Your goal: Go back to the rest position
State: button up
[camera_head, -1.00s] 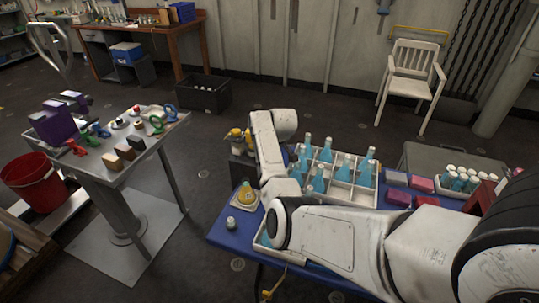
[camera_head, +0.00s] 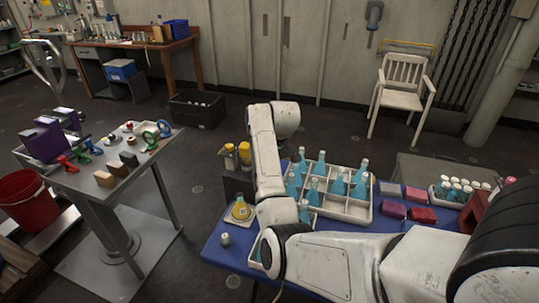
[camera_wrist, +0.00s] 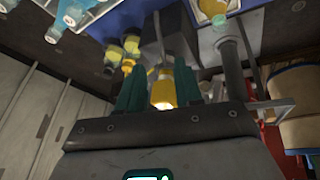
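My gripper shows in the wrist view (camera_wrist: 160,90) with its two teal fingers apart. A yellow cylinder with a bright end (camera_wrist: 162,94) shows between the fingers; whether they touch it cannot be told. In the head view my white arm reaches over the near part of the blue table (camera_head: 226,254), and its links hide the gripper. A grey box (camera_head: 237,180) stands left of the arm, with yellow-topped bottles (camera_head: 245,153) at its top. A yellow flask (camera_head: 240,211) sits on a small pale plate just left of the arm.
A divided white crate (camera_head: 345,211) of blue bottles and several red and grey blocks (camera_head: 421,215) are on the blue table. A grey steel table (camera_head: 95,187) with tools stands left, near a red bucket (camera_head: 27,200). A white chair (camera_head: 402,95) stands behind. Open floor lies between the tables.

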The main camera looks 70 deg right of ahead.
jog(key=shift+v, duration=0.8)
jog(key=a+f+n, duration=0.1)
jog(key=a+f, duration=0.3)
jog(key=a, duration=0.8)
jog(key=a+f+n, duration=0.1)
jog(key=a+f, duration=0.2)
jog(key=a, duration=0.8)
jog(key=s+a+f+n+t+y, duration=0.1)
jog(key=s+a, duration=0.3)
jog(key=a, duration=0.5)
jog(key=s+a+y, duration=0.2)
jog(key=s+a, duration=0.2)
jog(key=a, duration=0.4)
jog(key=s+f+g, duration=0.3)
jog(key=s+f, duration=0.3)
jog(key=s, duration=0.5)
jog(key=shift+s+d+f+m+g, duration=0.2)
jog(key=shift+s+d+m+g, duration=0.1)
jog(key=shift+g, duration=0.1)
